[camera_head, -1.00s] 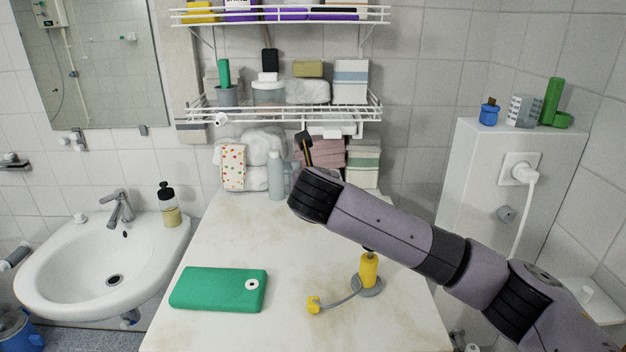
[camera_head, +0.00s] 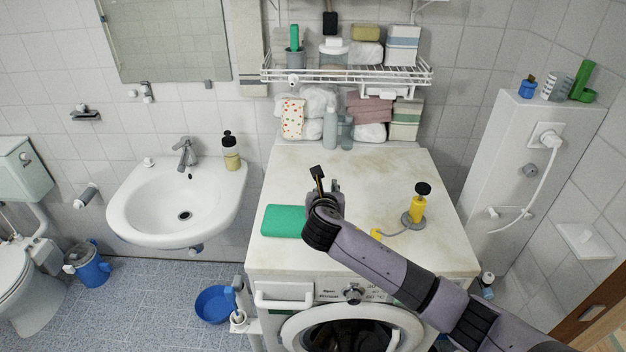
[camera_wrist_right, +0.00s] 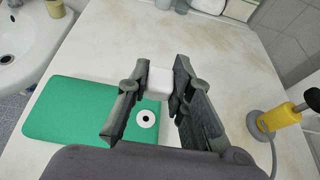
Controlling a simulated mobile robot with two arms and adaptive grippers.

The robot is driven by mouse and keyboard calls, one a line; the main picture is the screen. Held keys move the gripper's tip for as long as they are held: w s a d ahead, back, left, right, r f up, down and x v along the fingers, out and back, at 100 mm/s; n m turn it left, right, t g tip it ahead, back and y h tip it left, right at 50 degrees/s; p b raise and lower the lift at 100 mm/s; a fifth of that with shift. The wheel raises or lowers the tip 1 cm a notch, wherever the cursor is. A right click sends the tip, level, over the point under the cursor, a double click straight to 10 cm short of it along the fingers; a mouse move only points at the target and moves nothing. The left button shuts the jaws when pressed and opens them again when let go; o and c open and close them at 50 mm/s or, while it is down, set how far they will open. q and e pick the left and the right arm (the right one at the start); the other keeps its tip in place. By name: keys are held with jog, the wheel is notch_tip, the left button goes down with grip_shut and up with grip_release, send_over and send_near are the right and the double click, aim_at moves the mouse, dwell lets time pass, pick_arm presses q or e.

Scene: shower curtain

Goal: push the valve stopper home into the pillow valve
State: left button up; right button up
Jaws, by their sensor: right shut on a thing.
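The green pillow (camera_head: 281,221) lies flat on the white worktop, partly hidden by my right arm in the head view. In the right wrist view the pillow (camera_wrist_right: 80,105) shows its valve (camera_wrist_right: 146,119), a white ring with a dark hole. My right gripper (camera_head: 324,184) is above the pillow's right side. In the wrist view my right gripper (camera_wrist_right: 159,86) is shut on a small white block, the valve stopper (camera_wrist_right: 160,80), held at the fingertips. The stopper appears apart from the valve, beyond it in that view. My left gripper is not in view.
A yellow pump (camera_head: 418,209) with a black knob stands on a grey base to the right, its hose running to a yellow end (camera_head: 376,233). Bottles (camera_head: 331,128) and towels (camera_head: 369,108) stand at the back. The sink (camera_head: 180,205) is left. The worktop's (camera_head: 370,175) middle is clear.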

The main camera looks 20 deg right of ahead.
jog(key=shift+w+d+f, duration=0.1)
jog(key=shift+d, duration=0.05)
jog(key=shift+r+p, duration=0.2)
jog(key=shift+p, duration=0.3)
jog(key=shift+f, duration=0.2)
notch_tip(320, 180, down, 4)
jog(key=shift+f+b, duration=0.2)
jog(key=shift+b, duration=0.9)
jog(key=shift+f, duration=0.6)
pick_arm(q)
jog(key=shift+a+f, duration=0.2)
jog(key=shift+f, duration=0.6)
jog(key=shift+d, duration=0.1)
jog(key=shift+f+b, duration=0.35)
jog(key=shift+b, duration=0.15)
pick_arm(e)
jog(key=shift+f, duration=0.9)
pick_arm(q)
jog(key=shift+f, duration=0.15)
pick_arm(e)
jog(key=shift+f, duration=0.25)
